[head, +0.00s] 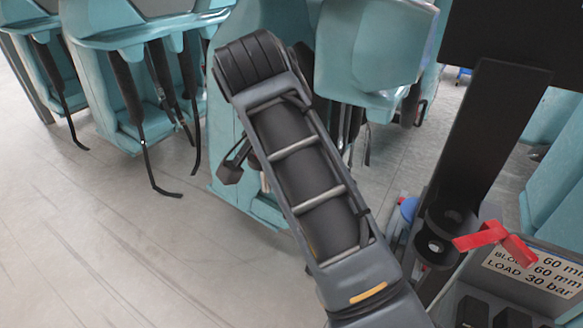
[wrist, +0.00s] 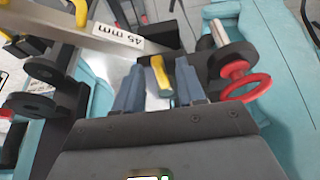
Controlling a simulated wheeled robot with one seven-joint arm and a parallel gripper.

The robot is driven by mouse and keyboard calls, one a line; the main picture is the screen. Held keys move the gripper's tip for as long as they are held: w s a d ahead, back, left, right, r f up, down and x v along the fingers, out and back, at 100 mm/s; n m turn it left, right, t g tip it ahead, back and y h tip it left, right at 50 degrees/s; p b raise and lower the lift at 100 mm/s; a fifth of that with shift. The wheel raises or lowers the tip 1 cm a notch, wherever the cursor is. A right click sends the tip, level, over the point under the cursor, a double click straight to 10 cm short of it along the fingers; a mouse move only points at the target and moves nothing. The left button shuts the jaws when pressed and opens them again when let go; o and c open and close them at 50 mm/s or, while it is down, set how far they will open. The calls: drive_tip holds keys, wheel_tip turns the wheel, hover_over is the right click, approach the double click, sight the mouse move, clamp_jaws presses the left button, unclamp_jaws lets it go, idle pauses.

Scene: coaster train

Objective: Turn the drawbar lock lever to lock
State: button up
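In the wrist view my gripper (wrist: 160,88) has its two grey-blue fingers apart, one on each side of a yellow handle (wrist: 159,76). The handle looks like the lock lever, though its base is hidden. A gap shows on the left of the handle; on the right it is close to the finger, and I cannot tell if they touch. In the head view my gripper is hidden behind my own arm, and the yellow handle does not show there.
A red ring (wrist: 245,84) on a black fitting stands right of the gripper. A bar labelled 45 mm (wrist: 117,38) crosses behind. In the head view a red lever (head: 495,240) sits by a black post (head: 487,125). Teal seats (head: 150,60) stand at the back; grey floor (head: 75,220) is clear left.

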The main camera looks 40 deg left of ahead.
drive_tip(key=v, duration=0.7)
drive_tip(key=shift+s+r, duration=0.2)
drive_tip(key=shift+r, duration=0.1)
idle(0.7)
drive_tip(key=shift+s, duration=0.1)
